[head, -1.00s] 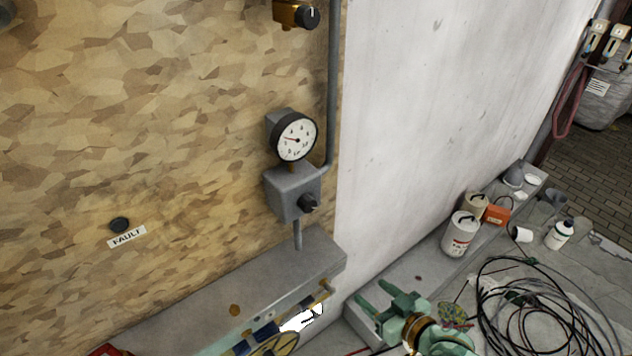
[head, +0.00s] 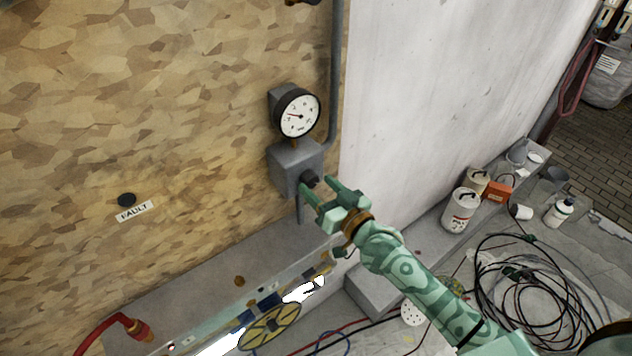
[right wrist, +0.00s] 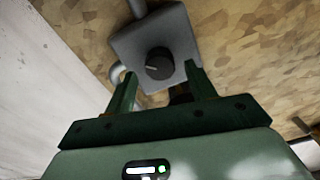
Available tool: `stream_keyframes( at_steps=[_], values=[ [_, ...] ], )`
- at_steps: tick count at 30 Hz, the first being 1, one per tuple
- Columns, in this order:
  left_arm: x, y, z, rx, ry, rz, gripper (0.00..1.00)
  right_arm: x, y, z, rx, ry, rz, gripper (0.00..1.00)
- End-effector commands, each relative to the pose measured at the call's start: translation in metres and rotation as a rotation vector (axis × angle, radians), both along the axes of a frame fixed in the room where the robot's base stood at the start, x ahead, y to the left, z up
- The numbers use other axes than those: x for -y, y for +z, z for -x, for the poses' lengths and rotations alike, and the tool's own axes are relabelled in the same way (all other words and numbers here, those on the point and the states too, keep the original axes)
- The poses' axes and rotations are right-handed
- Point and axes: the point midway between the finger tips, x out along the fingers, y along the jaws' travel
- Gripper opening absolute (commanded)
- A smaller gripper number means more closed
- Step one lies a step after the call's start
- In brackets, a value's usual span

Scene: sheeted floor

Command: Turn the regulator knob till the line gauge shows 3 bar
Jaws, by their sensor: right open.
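The regulator is a grey box (head: 290,165) on a pipe on the wooden board, with a black knob (head: 310,179) on its front. The line gauge (head: 297,114), a round white dial with a black rim, sits above it; its needle points to the left, and its numbers are too small to read. My right gripper (head: 312,197) is open just below and in front of the knob. In the right wrist view the knob (right wrist: 159,63) with its pale pointer line lies ahead of and between the open fingers (right wrist: 161,82), not gripped. My left gripper is not in view.
A grey ledge (head: 190,275) runs below the board. A FAULT label (head: 134,211) and a black button (head: 127,199) are at the left. Cans (head: 461,210), bottles and coiled cables (head: 540,290) stand or lie at the right.

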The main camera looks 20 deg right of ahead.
Motion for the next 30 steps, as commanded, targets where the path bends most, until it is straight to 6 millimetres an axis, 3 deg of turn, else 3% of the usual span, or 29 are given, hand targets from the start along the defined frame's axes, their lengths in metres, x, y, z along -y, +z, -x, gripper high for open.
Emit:
stream_keyframes(
  at_steps=[5,14,18,19,30],
  values=[
    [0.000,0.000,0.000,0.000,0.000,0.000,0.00,-0.006,0.000,-0.015,0.000,0.001,0.001,0.55],
    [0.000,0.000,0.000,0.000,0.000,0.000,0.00,-0.007,-0.001,-0.017,-0.001,0.000,0.001,0.55],
    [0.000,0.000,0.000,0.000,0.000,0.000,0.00,-0.006,-0.001,-0.017,-0.001,0.000,0.001,0.17],
    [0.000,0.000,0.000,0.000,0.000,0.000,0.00,-0.006,-0.001,-0.017,-0.001,0.000,0.001,0.11],
    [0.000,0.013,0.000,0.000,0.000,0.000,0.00,-0.006,0.001,-0.017,-0.054,0.000,-0.147,0.11]
  ],
)
